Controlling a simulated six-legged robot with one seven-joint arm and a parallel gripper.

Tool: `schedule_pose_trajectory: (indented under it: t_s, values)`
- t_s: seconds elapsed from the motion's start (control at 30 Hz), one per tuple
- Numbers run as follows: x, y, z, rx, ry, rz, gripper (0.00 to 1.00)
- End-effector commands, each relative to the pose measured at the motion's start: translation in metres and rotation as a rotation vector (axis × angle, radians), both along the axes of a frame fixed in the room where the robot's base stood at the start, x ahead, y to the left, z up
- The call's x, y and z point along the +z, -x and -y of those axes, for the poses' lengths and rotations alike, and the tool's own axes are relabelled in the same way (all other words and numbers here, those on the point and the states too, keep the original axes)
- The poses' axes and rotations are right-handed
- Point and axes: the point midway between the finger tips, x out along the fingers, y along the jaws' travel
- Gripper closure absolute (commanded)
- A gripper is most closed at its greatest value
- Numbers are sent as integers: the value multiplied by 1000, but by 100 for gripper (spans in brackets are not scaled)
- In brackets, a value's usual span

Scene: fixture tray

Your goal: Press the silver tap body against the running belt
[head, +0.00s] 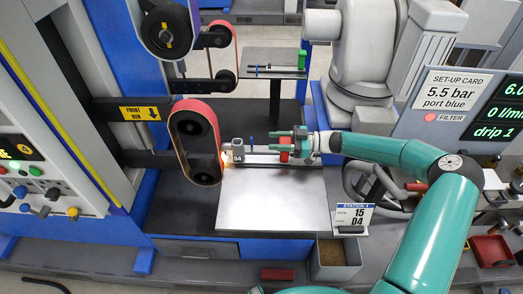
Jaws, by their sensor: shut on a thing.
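The red-orange belt (193,108) runs as a tall loop over dark rollers at centre left. Orange sparks glow at its lower right edge. My gripper (288,146), with teal fingers, is to the right of the belt, shut around a piece with a red part between the fingers. The silver tap body (262,158) appears as a pale, small shape reaching left from the fingers toward the sparks. A grey block marked D4 (238,150) stands close to the belt there. The exact contact and the gripped part are too small to tell.
A bare metal plate (272,200) lies below the gripper. A station card (352,216) stands at its right, above a grey bin (336,260). A second, narrower belt (236,52) is behind. A button panel (40,190) is at left, a set-up card (452,92) at right.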

Motion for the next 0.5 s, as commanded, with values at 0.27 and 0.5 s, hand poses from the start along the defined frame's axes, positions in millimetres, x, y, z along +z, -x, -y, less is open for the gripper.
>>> schedule_pose_trajectory:
  t_s: [0.27,0.5]
  values:
    - [0,3,-6,12,-4,-1,95]
    - [0,2,14,6,-4,0,95]
